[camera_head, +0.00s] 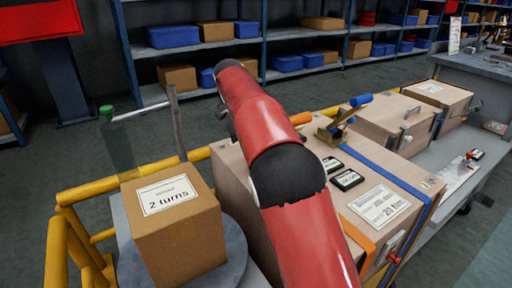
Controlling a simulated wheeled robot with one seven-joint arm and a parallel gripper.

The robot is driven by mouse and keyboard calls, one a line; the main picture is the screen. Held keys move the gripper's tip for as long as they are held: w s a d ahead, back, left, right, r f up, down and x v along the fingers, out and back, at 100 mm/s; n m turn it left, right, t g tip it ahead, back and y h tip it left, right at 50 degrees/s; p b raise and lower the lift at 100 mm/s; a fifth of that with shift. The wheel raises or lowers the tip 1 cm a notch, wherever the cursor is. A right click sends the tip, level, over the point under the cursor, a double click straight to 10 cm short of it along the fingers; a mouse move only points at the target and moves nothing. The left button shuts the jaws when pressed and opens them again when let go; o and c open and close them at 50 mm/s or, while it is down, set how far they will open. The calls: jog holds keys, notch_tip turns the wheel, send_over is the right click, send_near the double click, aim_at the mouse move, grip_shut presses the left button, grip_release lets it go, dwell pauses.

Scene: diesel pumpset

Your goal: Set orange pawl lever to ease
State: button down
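A short orange cylinder (300,118), which looks like the pawl lever's grip, shows just right of my red arm. It is beside a brass ratchet piece (333,133) with a blue handle (360,100) on top of the long wooden crate (400,180). The arm may hide part of the lever, and I cannot tell its setting. Two small black plates (347,179) with pale lettering too small to read lie on the crate near the brass piece. My arm crosses the middle of the view, and I cannot make out my gripper; it seems hidden behind the arm.
A cardboard box (178,230) marked "2 turns" stands on a round grey plate (235,260) at left. Yellow rails (100,188) border the left side. A blue strap (385,172) and an orange strap (358,236) cross the crate. Shelves stand behind.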

jog(key=shift+a, duration=0.1)
dwell(0.3)
jog(key=c, duration=1.5)
grip_release()
jog(key=shift+o, duration=0.2)
